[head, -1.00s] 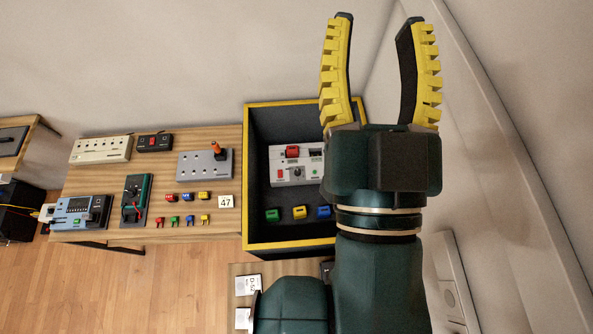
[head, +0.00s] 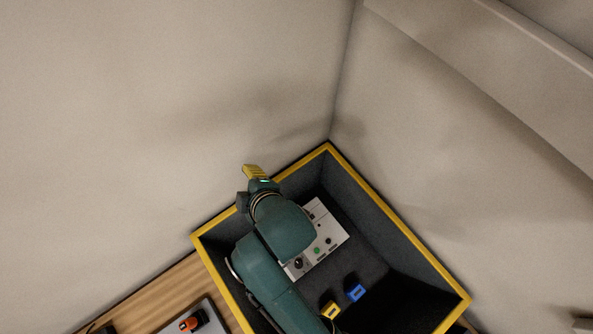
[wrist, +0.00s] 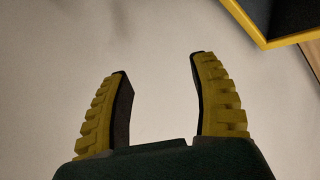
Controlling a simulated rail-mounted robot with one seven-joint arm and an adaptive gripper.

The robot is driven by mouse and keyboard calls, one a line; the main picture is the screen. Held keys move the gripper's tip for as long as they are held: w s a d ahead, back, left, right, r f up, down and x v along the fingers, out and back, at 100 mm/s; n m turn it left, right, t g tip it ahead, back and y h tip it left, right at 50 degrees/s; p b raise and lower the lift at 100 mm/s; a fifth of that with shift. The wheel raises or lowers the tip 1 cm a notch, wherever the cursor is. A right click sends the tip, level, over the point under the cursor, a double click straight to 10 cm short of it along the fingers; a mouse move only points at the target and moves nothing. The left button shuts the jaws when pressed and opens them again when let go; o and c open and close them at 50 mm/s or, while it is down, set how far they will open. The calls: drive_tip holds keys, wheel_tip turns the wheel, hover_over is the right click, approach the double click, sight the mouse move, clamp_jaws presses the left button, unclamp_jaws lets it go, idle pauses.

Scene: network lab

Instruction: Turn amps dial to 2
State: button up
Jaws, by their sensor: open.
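A light grey panel device (head: 330,229) lies inside the dark bin with a yellow rim (head: 437,312). A dark round knob (head: 298,263) shows near its lower left edge; I cannot read its label or setting. My arm covers the device's left part. My gripper (head: 251,170) is over the bin's upper left rim, close to the wall, away from the knob. In the wrist view my gripper (wrist: 158,75) is open and empty, with its two yellow-ribbed fingers apart against the pale wall. A corner of the yellow rim (wrist: 262,42) shows at the upper right there.
A blue block (head: 356,293) and a yellow block (head: 331,311) lie on the bin floor below the device. Walls stand close behind and to the right of the bin.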

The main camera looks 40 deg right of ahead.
drive_tip(key=s+f+n+g+b, duration=0.25)
drive_tip(key=s+f, duration=0.25)
drive_tip(key=f, duration=0.6)
drive_tip(key=s+f+n+g+b, duration=0.25)
drive_tip(key=s+f, duration=0.25)
drive_tip(key=f, duration=0.7)
drive_tip(key=n+g+b, duration=0.2)
drive_tip(key=g+b, duration=0.1)
drive_tip(key=g, duration=0.1)
hover_over(299, 264)
wheel_tip(299, 264, down, 9)
drive_tip(key=shift+y, duration=0.3)
wheel_tip(299, 264, down, 16)
drive_tip(key=b, duration=0.5)
drive_tip(key=shift+c, duration=0.3)
clamp_jaws()
